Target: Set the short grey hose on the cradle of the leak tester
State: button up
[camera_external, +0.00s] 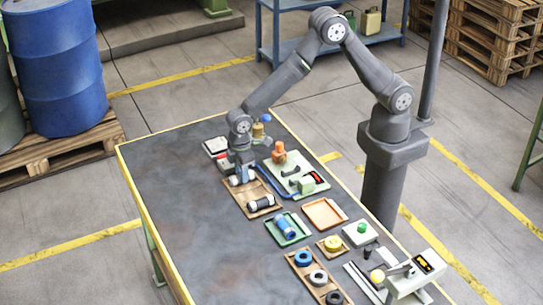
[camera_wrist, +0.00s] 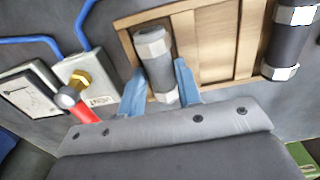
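My gripper (camera_wrist: 160,82) is low over the wooden tray (camera_external: 239,194); its two blue fingers stand on either side of a short grey hose (camera_wrist: 155,55) with silver hex end fittings. The finger pads are close to the hose, but I cannot see whether they press on it. In the external view my gripper (camera_external: 243,172) partly hides this hose. A darker hose with silver ends (camera_wrist: 288,42) lies farther right in the tray. A pale plate (camera_external: 276,183) beside the tray carries a dark rest, an orange fitting and a green box with a display, likely the leak tester.
A blue tube (camera_wrist: 88,25) runs to a pale box with a brass fitting and red handle (camera_wrist: 85,100). A green tray (camera_external: 291,239) holds a blue part; an orange tray (camera_external: 325,213) is empty. A pale machine (camera_external: 416,276) stands at the near right. The table's left side is clear.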

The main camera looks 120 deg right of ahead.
jog(key=shift+r, duration=0.2)
dwell(0.4)
jog(key=shift+r, duration=2.35)
jog(key=shift+s+a+r+n, duration=0.25)
jog(key=shift+s+n, duration=0.15)
jog(key=shift+n, duration=0.1)
jog(key=s+a+r+n, duration=0.2)
jog(key=s+a+n, duration=0.1)
jog(key=s+n, duration=0.55)
jog(key=s+a+r+n, duration=0.2)
jog(key=s+a+n, duration=0.2)
jog(key=s+n, duration=0.4)
jog(key=shift+n, duration=0.25)
jog(key=shift+w+d+f, duration=0.1)
jog(key=shift+w+f, duration=0.1)
jog(key=shift+f, duration=1.2)
jog(key=shift+w+d+f, duration=0.1)
jog(key=shift+w+f, duration=0.05)
jog(key=shift+f, duration=1.2)
jog(key=shift+w+d+f, duration=0.1)
jog(key=shift+w+f, duration=0.1)
jog(key=shift+f, duration=1.2)
